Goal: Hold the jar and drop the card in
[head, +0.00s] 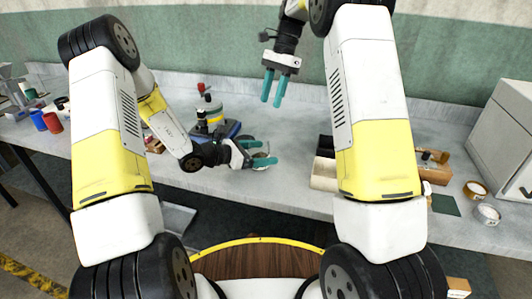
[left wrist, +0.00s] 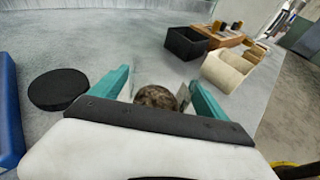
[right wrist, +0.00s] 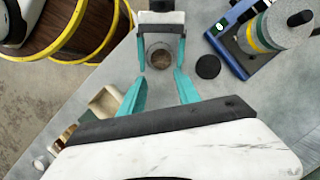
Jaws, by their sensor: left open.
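A glass jar with brownish grain inside (left wrist: 157,97) stands on the bench between the fingers of my left gripper (head: 275,151). That gripper is open around it, with a finger on each side. The jar's round open top shows from above in the right wrist view (right wrist: 160,56). My right gripper (head: 271,104) is open and empty, above and behind the jar. A small dark green flat piece (head: 445,205) lies at the bench's right; I cannot tell whether it is the card.
A black round lid (right wrist: 208,66) lies beside the jar. A blue-based device with a grey cylinder (right wrist: 272,30) stands near it. A cream open box (head: 324,174) is to the right, with tape rolls (head: 475,189) beyond. The bench (head: 290,200) is clear between jar and box.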

